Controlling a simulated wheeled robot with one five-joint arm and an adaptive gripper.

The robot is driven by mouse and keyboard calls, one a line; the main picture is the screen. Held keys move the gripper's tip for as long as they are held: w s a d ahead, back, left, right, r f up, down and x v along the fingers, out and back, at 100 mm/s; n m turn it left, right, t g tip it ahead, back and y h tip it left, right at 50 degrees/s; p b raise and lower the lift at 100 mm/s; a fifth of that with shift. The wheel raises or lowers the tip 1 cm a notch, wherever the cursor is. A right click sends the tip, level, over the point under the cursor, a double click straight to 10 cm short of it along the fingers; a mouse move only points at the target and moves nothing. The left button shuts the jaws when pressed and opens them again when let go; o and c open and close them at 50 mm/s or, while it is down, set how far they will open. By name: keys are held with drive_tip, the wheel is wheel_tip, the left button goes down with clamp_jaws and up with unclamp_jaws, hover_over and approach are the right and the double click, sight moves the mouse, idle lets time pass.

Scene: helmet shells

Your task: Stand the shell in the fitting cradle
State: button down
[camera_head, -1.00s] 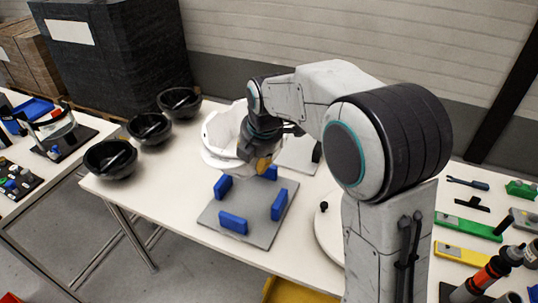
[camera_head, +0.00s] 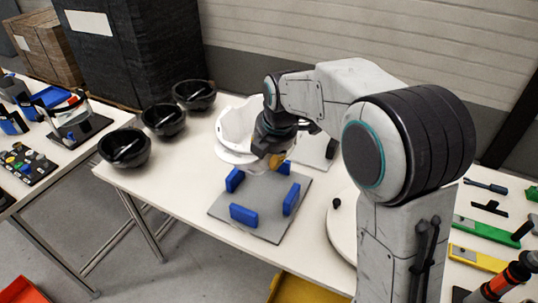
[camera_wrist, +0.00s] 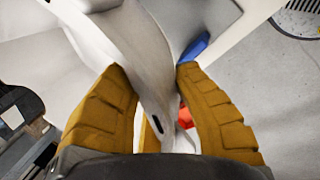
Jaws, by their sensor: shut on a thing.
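The white helmet shell (camera_head: 236,127) is at the back of the table, partly hidden by my arm in the head view. My gripper (camera_head: 277,160) is shut on the shell's edge. In the wrist view the yellow-brown fingers of my gripper (camera_wrist: 158,100) lie on either side of the white shell wall (camera_wrist: 150,55). The fitting cradle (camera_head: 262,194) is a grey plate with several upright blue blocks. It lies in front of the shell, and no shell stands between its blocks. Whether the shell touches the table or plate is hard to tell.
Three black bowls (camera_head: 163,118) stand in a row at the table's left. A white round disc (camera_head: 342,225) with a black knob is right of the cradle. Tools and green and yellow bars (camera_head: 485,229) lie at the right. A second table (camera_head: 85,150) stands left.

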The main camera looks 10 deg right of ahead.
wheel_tip(320, 180, down, 12)
drive_tip(key=b, duration=1)
drive_tip(key=shift+f+b, duration=0.25)
drive_tip(key=shift+b, duration=0.1)
drive_tip(key=shift+f+b, duration=0.8)
drive_tip(key=shift+f, duration=0.2)
idle(0.4)
drive_tip(key=c, duration=1.1)
unclamp_jaws()
drive_tip(key=shift+o, duration=0.2)
drive_tip(key=v, duration=1.2)
drive_tip(key=shift+s+d+m, duration=0.1)
drive_tip(key=shift+m, duration=0.2)
